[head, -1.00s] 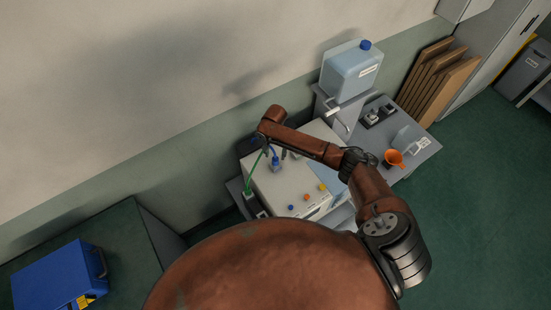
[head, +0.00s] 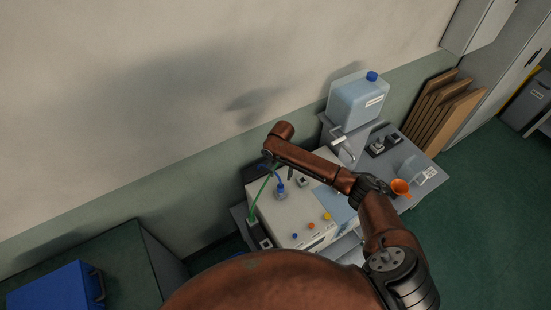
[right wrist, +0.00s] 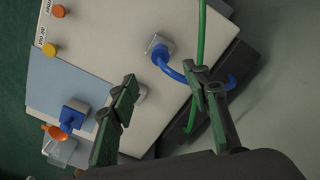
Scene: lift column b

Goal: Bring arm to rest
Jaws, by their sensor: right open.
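My right arm crosses the head view from the lower right, bent over a pale bench unit (head: 310,210). Its gripper, mostly hidden there by the wrist, shows in the right wrist view (right wrist: 160,82) with two green-padded fingers spread apart and nothing between them. Beyond the fingers are the unit's pale top (right wrist: 105,45), a grey socket with a blue cable (right wrist: 160,52) and a green cable (right wrist: 201,35). The green cable passes close to one finger; I cannot tell whether they touch. My left gripper is not in view.
A blue-capped canister (head: 358,102) stands behind the unit. An orange funnel (head: 400,187) and clear container (head: 412,168) sit to the right, near my arm. Brown boards (head: 440,110) lean on the wall. A blue case (head: 55,287) is at lower left. Green floor (head: 490,210) at right is clear.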

